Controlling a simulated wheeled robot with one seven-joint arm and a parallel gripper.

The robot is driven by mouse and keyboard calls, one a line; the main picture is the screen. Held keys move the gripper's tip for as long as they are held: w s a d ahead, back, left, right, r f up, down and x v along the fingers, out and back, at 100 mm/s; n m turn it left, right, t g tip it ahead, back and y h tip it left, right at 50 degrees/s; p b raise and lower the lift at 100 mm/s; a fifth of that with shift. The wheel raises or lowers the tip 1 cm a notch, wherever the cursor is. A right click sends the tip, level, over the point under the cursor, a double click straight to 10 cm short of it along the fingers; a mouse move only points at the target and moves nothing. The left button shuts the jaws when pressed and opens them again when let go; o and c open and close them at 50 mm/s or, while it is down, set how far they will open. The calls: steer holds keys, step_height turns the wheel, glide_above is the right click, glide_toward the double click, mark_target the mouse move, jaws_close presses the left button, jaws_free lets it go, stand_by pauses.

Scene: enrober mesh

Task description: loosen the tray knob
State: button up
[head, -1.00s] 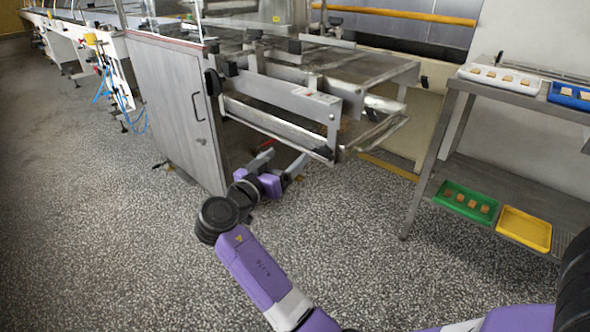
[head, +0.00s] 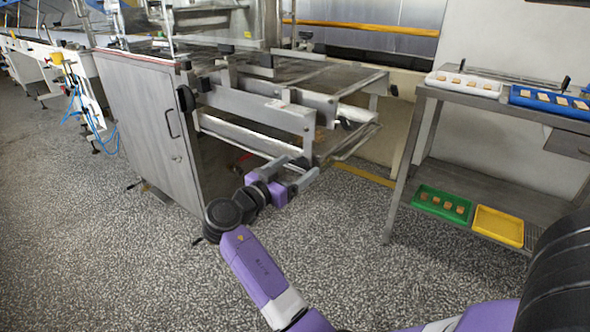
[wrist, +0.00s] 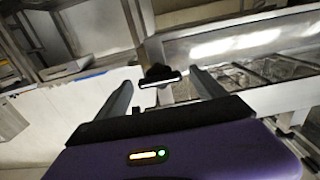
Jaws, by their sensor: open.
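The tray knob, a small black knob, shows in the wrist view (wrist: 157,72) between and just beyond my fingertips. In the head view it is a dark spot (head: 299,162) at the lower front end of the steel tray frame, partly hidden by my fingers. My gripper (head: 304,166) is open, its two grey fingers pointing at that end of the frame. In the wrist view my gripper (wrist: 162,78) has one finger on each side of the knob, with gaps visible. I cannot tell whether the fingertips reach around it.
The steel enrober frame (head: 260,108) rises above my gripper. A cabinet (head: 140,120) with a handle stands to the left. A steel table at right holds white (head: 463,84) and blue (head: 550,103) trays, with green (head: 441,204) and yellow (head: 497,226) trays below. Speckled floor is clear in front.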

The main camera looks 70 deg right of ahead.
steer(key=shift+c, duration=0.4)
steer(key=c, duration=1.3)
steer(key=shift+n+p, duration=0.3)
steer(key=shift+p, duration=0.05)
steer(key=n+p, duration=0.2)
steer(key=n, duration=0.1)
steer(key=shift+r+n+p, duration=0.15)
steer(key=shift+n+p, duration=0.2)
steer(key=shift+n, duration=0.05)
steer(key=n+p, duration=0.3)
steer(key=n, duration=0.1)
steer(key=shift+n+p, duration=0.3)
steer(key=n+p, duration=0.4)
steer(key=n, duration=0.1)
steer(key=shift+w+f+n+p, duration=0.1)
steer(key=shift+f+n+p, duration=0.1)
steer(key=shift+n+p, duration=1.45)
steer(key=shift+n, duration=0.45)
